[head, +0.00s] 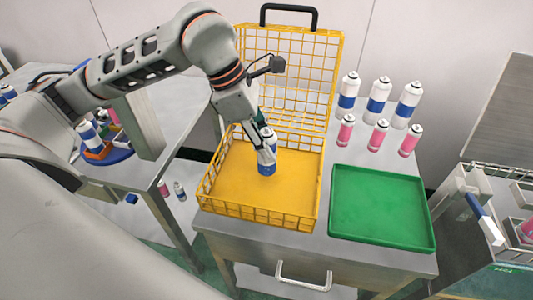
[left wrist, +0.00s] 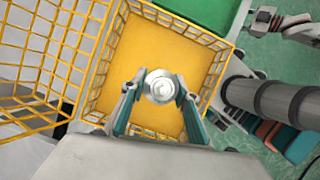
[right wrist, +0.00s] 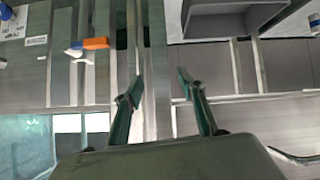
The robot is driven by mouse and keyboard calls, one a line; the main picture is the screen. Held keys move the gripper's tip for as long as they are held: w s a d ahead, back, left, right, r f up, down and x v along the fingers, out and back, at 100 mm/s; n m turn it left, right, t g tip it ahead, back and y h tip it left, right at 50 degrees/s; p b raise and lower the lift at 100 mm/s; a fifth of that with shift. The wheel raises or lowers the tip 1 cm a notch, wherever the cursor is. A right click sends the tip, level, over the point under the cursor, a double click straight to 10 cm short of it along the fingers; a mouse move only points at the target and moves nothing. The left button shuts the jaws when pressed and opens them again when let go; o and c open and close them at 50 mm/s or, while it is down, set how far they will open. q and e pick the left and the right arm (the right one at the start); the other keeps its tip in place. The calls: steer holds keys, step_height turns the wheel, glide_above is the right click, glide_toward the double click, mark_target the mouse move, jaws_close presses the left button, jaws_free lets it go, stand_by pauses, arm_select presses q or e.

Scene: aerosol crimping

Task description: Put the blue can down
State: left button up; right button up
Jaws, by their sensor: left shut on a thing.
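The blue can (head: 267,165) is a white can with a blue band. It is upright inside the yellow wire basket (head: 262,195), near the back of its floor in the head view. My left gripper (head: 265,152) is shut around the can's upper part. In the left wrist view the can's round top (left wrist: 161,87) sits between the two fingers. I cannot tell whether the can's base touches the basket floor. My right gripper (right wrist: 158,90) is open and empty in the right wrist view, and it is not in the head view.
The basket's open lid (head: 290,75) stands up behind it. A green tray (head: 382,208) lies to the right. Several blue-banded cans (head: 378,95) and pink cans (head: 377,136) stand behind the tray. The rest of the basket floor is clear.

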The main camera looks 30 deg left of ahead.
arm_select(q)
steer(key=shift+f, duration=1.8)
steer(key=shift+f, duration=0.2)
steer(key=o, duration=1.2)
steer(key=v, duration=1.2)
steer(key=shift+r, duration=0.25)
